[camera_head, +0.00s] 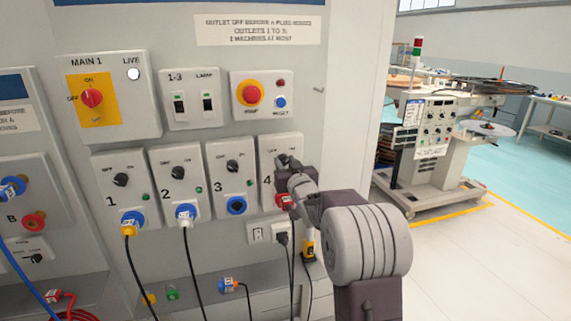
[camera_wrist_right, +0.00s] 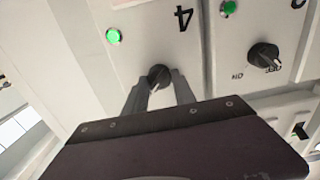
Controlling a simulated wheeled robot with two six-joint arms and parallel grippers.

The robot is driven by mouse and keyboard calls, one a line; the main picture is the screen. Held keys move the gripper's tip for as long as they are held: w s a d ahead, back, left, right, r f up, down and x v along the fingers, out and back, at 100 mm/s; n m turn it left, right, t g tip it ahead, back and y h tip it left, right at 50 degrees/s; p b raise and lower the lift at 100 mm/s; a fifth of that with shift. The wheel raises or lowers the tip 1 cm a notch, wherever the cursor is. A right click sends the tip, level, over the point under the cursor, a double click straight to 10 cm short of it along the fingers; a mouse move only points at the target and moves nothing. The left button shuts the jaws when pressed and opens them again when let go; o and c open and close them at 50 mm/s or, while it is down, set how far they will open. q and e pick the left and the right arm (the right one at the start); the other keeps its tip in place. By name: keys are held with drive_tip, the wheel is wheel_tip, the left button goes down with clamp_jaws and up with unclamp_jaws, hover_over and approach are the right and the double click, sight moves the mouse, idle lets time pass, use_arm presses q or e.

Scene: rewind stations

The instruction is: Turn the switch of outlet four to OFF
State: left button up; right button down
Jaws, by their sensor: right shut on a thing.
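The outlet four panel (camera_head: 266,165) is a light grey box at the right end of a row of outlets, partly hidden by my right gripper (camera_head: 284,164). In the right wrist view the panel (camera_wrist_right: 140,20) appears upside down, with a "4" and a bright green lamp (camera_wrist_right: 113,36). Its black rotary switch (camera_wrist_right: 158,74) is between the two fingers of my right gripper (camera_wrist_right: 159,84), which is shut on it. The switch's label is hidden, so its position cannot be read. A red socket (camera_head: 284,201) shows below, partly behind my arm. My left gripper is not in view.
Outlets 1 (camera_head: 122,185), 2 (camera_head: 180,180) and 3 (camera_head: 234,175) stand close on the left, each with its own black switch. A red stop button (camera_head: 252,94) sits above. Black cables hang below. A machine (camera_head: 430,135) stands right, beyond open floor.

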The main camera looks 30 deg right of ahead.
drive_tip(key=n+b, duration=0.3)
drive_tip(key=shift+a+f+n+b, duration=0.1)
drive_tip(key=shift+f+n+b, duration=0.1)
drive_tip(key=shift+n+b, duration=0.2)
drive_tip(key=n+b, duration=0.4)
drive_tip(key=n, duration=0.1)
drive_tip(key=n+b, duration=0.3)
drive_tip(key=n, duration=0.2)
drive_tip(key=shift+a, duration=0.1)
drive_tip(key=shift+n+b, duration=0.9)
drive_tip(key=shift+n, duration=1.1)
drive_tip(key=shift+f, duration=0.1)
drive_tip(key=c, duration=1)
unclamp_jaws()
